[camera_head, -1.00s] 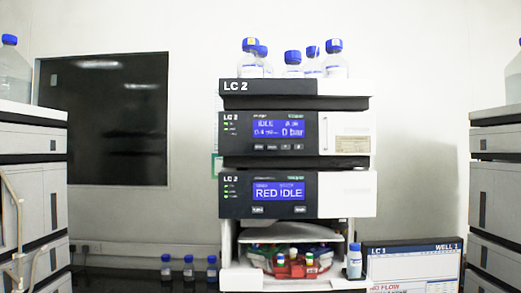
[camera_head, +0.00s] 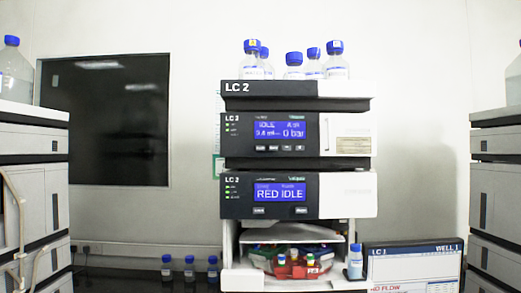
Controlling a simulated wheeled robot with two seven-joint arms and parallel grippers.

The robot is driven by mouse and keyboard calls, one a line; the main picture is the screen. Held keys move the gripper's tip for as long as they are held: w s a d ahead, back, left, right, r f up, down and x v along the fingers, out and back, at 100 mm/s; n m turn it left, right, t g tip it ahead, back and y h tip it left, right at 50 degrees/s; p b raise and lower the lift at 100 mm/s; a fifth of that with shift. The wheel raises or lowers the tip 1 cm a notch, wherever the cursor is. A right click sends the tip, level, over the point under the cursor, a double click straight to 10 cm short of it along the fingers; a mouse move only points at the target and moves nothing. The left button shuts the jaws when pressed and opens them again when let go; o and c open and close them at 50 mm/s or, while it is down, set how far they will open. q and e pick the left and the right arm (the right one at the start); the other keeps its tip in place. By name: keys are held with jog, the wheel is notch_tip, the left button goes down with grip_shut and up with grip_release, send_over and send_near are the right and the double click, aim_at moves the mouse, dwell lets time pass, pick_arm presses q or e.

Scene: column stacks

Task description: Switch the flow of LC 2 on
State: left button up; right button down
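The LC 2 stack (camera_head: 297,88) stands in the middle of the view, labelled "LC 2" on its top tray and on two modules. The upper module (camera_head: 240,148) has a blue screen (camera_head: 280,132) reading "IDLE" and "0 bar", with a row of small buttons (camera_head: 279,149) under it. The lower module (camera_head: 240,205) has a blue screen (camera_head: 280,190) reading "RED IDLE", with two buttons (camera_head: 259,210) below. Small green lights show at the left of both screens. Neither of my grippers is in view.
Several blue-capped bottles (camera_head: 337,66) stand on top of the stack. A open bay (camera_head: 290,262) below holds coloured vials. A monitor (camera_head: 412,265) labelled "LC 1" and "WELL 1" is at lower right. Other stacks (camera_head: 30,190) stand at both sides. Small bottles (camera_head: 190,268) stand on the dark bench.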

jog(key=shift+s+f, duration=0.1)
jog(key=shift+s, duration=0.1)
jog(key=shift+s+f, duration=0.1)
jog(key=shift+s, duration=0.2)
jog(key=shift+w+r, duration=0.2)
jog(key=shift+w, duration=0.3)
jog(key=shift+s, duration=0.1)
